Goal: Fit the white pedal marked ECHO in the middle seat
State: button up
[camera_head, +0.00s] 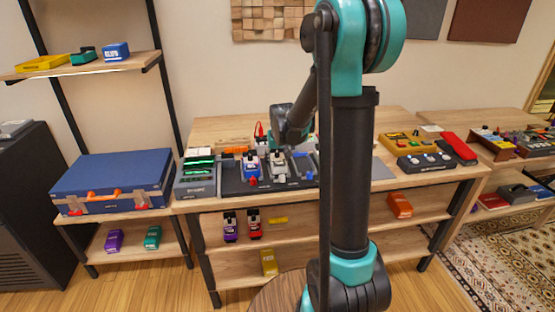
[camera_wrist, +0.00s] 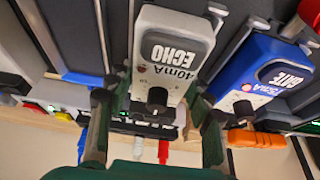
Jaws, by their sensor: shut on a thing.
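The white pedal marked ECHO (camera_wrist: 172,55) is between the two fingers of my gripper (camera_wrist: 160,100), which is shut on its sides. In the head view the white pedal (camera_head: 279,166) is at the dark pedalboard (camera_head: 232,184), below my gripper (camera_head: 284,143). The blue pedal marked GATE (camera_wrist: 262,75) stands beside it, to its left in the head view (camera_head: 250,166). The white pedal lies in line with a gap between the board's rails.
A grey unit with green lights (camera_head: 197,172) stands left of the board. A blue case (camera_head: 112,182) is further left. Several pedals stand on the shelf below.

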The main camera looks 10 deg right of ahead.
jog(key=shift+s+f, duration=0.2)
jog(key=shift+f, duration=0.05)
jog(key=o, duration=1.6)
jog(key=shift+w+f, duration=0.1)
jog(key=shift+w, duration=0.05)
jog(key=shift+o, duration=0.9)
jog(key=shift+r, duration=3.6)
